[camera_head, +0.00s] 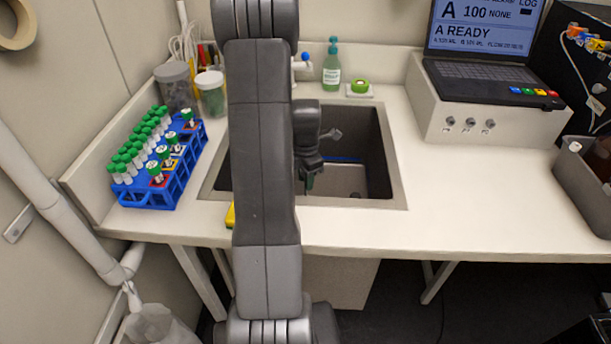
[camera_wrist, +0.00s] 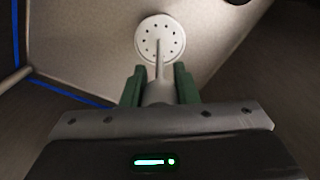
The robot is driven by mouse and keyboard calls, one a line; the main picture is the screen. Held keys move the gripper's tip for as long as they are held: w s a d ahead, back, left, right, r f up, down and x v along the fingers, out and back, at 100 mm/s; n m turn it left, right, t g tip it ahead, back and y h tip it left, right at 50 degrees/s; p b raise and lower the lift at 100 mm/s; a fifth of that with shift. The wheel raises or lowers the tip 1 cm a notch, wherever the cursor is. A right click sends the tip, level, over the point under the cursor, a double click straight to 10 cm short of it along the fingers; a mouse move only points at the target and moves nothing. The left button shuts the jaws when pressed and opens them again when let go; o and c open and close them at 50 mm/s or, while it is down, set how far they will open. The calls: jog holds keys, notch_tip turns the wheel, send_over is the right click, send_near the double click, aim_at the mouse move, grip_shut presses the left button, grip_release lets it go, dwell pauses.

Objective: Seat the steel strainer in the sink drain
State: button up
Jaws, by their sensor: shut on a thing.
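The steel strainer (camera_wrist: 160,38) is a pale round disc with a ring of small holes and a thin stem, seen in the wrist view. My gripper (camera_wrist: 157,80) has green fingers shut on its stem, and the disc lies beyond the fingertips. In the head view my gripper (camera_head: 309,182) points down inside the sink (camera_head: 398,190), and my arm hides the sink's left part. A small dark spot on the sink floor, perhaps the drain (camera_head: 355,195), lies right of my gripper. I cannot make out the strainer in the head view.
A blue rack (camera_head: 150,190) of green-capped tubes stands left of the sink. A soap bottle (camera_head: 332,68), a green round item (camera_head: 360,87) and a faucet are behind it. A laptop (camera_head: 485,60) sits on a raised box at right.

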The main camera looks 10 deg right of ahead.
jog(key=shift+f+b, duration=0.3)
jog(key=shift+f, duration=0.5)
jog(key=shift+f+b, duration=0.95)
jog(key=shift+f, duration=0.2)
dwell(0.8)
jog(key=o, duration=1.1)
notch_tip(320, 180, up, 14)
jog(key=shift+f+p, duration=0.1)
jog(key=shift+p, duration=0.35)
